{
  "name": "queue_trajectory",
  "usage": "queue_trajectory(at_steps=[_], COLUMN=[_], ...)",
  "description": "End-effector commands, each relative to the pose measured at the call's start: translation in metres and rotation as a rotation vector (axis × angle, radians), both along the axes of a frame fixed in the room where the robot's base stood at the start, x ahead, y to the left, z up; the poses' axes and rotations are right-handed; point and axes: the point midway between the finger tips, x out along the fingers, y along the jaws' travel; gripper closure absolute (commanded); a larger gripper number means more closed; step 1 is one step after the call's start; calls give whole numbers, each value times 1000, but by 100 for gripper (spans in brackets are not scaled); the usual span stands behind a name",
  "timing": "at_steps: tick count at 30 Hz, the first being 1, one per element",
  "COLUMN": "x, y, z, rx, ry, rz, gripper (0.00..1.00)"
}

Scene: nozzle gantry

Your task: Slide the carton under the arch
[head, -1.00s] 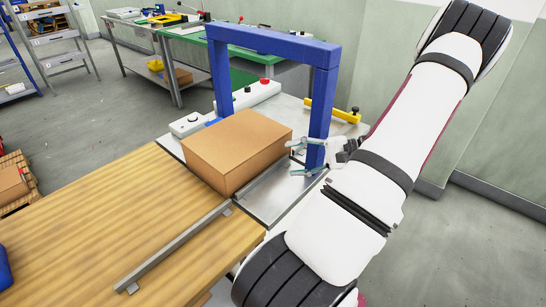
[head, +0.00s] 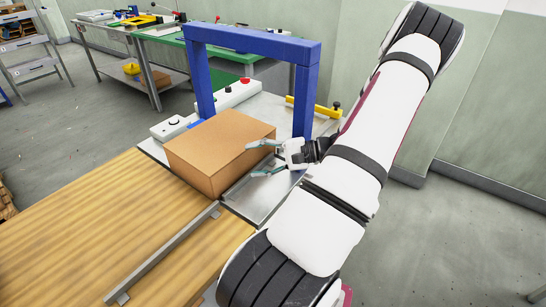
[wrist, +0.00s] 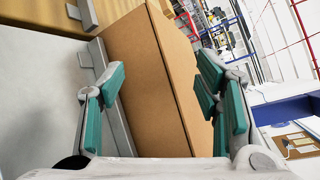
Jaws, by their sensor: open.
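The brown carton (head: 218,150) sits on the metal plate (head: 258,200), in front of the blue arch (head: 250,38), with its far part close to the arch opening. My gripper (head: 262,159) is open at the carton's right side, near the arch's right post. In the wrist view the carton (wrist: 150,80) stands ahead between the open teal fingers (wrist: 160,100). I cannot tell whether either finger touches it. The carton's far lower edges are hidden.
A metal guide rail (head: 160,253) runs along the wooden table (head: 90,220). A white control box (head: 238,92) with buttons stands behind the carton. Wooden tabletop left of the rail is clear.

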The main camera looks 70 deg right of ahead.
Motion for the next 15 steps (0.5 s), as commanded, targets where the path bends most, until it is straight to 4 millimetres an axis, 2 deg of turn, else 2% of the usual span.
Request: queue_trajectory(at_steps=[6,15], x=[35,62], y=[14,25], z=[-8,-14], rx=[1,0], ry=[0,0], rz=[3,1], gripper=[42,42])
